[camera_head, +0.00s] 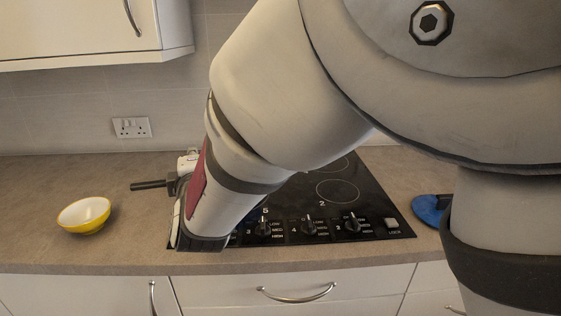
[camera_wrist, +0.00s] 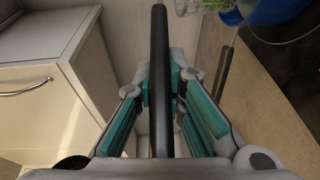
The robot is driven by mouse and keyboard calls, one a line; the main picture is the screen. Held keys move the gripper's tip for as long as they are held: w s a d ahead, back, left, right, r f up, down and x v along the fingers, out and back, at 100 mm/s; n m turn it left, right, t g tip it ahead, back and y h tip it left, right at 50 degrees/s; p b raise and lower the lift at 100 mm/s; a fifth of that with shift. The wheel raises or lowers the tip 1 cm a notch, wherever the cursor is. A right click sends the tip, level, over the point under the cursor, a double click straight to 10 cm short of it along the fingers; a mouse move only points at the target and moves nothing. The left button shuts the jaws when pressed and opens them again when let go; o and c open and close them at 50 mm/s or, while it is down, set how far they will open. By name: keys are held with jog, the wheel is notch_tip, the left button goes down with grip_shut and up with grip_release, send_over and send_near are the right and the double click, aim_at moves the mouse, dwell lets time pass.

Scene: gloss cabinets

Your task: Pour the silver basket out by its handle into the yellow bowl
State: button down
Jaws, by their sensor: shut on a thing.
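The yellow bowl (camera_head: 84,215), pale inside, stands upright on the counter at the left of the head view, and its inside looks empty. My gripper (camera_head: 186,178) is above the counter, to the right of the bowl and apart from it, largely hidden by my arm. A dark rod (camera_head: 150,185) juts left from it towards the bowl. In the wrist view my gripper (camera_wrist: 164,85) has its teal pads on either side of a long black handle (camera_wrist: 159,45) and is shut on it.
A black hob (camera_head: 365,190) with knobs lies under my arm. A blue round thing (camera_head: 428,209) sits right of it. A blue container (camera_wrist: 268,12) with thin wire and another dark rod (camera_wrist: 226,72) show in the wrist view. A wall cabinet (camera_head: 90,30) hangs upper left.

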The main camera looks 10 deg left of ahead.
notch_tip(320, 180, up, 9)
jog(key=p, duration=0.7)
